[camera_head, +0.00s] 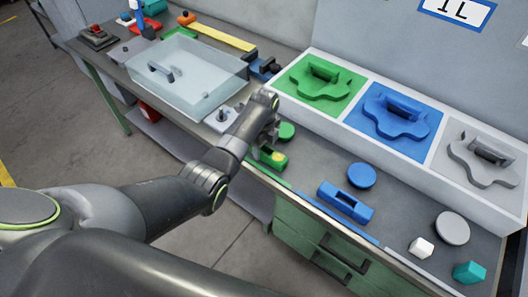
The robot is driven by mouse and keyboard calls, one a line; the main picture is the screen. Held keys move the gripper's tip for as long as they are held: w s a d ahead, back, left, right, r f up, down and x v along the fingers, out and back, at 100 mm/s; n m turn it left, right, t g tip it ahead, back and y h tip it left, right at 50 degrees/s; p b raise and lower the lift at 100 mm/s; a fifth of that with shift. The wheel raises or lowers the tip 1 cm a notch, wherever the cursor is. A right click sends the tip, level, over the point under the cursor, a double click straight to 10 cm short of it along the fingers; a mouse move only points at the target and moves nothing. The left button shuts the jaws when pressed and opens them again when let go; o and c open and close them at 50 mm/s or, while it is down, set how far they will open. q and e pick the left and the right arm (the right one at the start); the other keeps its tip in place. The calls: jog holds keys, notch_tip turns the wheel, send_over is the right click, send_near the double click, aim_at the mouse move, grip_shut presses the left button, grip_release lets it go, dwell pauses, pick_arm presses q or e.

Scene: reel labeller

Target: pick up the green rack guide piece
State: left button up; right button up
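The green rack guide piece (321,80), a wavy plate with a raised handle, lies in the green left section of the white rack (402,165) at the right. My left gripper (270,136) is over the front part of the bench, in front of and to the left of the rack, apart from this piece. A small green block with a yellow spot (273,158) is just below the gripper in the picture. A green disc (287,131) lies to its right. The gripper's fingers are small and partly hidden, so their opening does not show. My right gripper is out of view.
A blue guide piece (397,116) and a grey one (483,162) share the rack. In front lie a blue block (345,203), blue disc (361,175), grey disc (452,228), white cube (421,246) and teal cube (469,272). A clear-lidded box (186,75) stands left.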

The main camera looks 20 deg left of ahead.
pick_arm(q)
jog(key=c, duration=1)
